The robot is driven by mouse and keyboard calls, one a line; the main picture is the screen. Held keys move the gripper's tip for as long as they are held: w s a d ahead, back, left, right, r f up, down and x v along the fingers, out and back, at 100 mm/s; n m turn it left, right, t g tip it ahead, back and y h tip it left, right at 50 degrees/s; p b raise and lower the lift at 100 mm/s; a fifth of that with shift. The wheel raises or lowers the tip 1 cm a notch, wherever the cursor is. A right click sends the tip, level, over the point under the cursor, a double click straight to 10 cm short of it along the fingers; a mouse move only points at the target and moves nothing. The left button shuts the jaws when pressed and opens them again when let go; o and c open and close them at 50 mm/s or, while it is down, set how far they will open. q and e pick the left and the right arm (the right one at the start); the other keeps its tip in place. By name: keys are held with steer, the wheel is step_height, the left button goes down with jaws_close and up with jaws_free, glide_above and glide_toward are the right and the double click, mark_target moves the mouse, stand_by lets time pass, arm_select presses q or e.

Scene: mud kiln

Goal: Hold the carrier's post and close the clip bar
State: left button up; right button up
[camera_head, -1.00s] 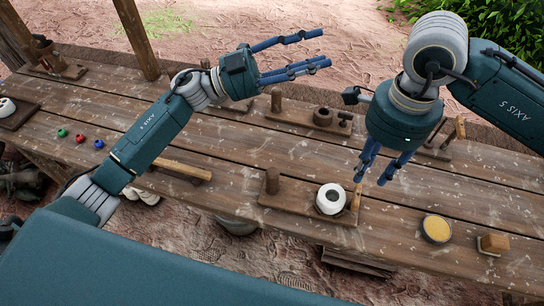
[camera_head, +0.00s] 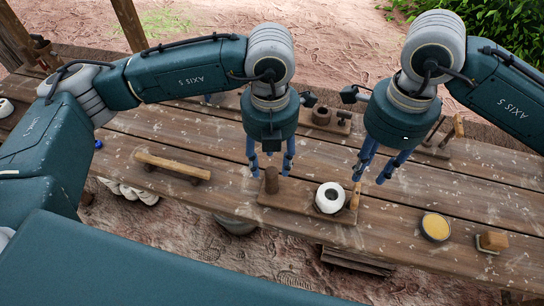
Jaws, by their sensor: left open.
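The carrier (camera_head: 300,208) is a wooden board on the near part of the table, below the middle of the view. Its short dark post (camera_head: 271,182) stands upright at its left end. A white ring-shaped piece (camera_head: 330,198) with a dark centre sits right of it. A lighter wooden bar, seemingly the clip bar (camera_head: 355,197), stands upright at the right end. My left gripper (camera_head: 270,172) points down, open, with its fingers to either side of the post in the picture; contact cannot be told. My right gripper (camera_head: 371,180) is open, pointing down near the top of the bar.
Another board with dark round pieces (camera_head: 321,117) lies behind, between my arms. A wooden bar on supports (camera_head: 172,165) lies to the left. A round dish with yellow contents (camera_head: 436,228) and a small wooden block (camera_head: 492,242) are at the right, near the front edge.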

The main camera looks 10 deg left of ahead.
mark_target(271, 183)
arm_select(q)
step_height(271, 183, down, 10)
stand_by(0.4)
steer(key=shift+c, duration=0.5)
jaws_close()
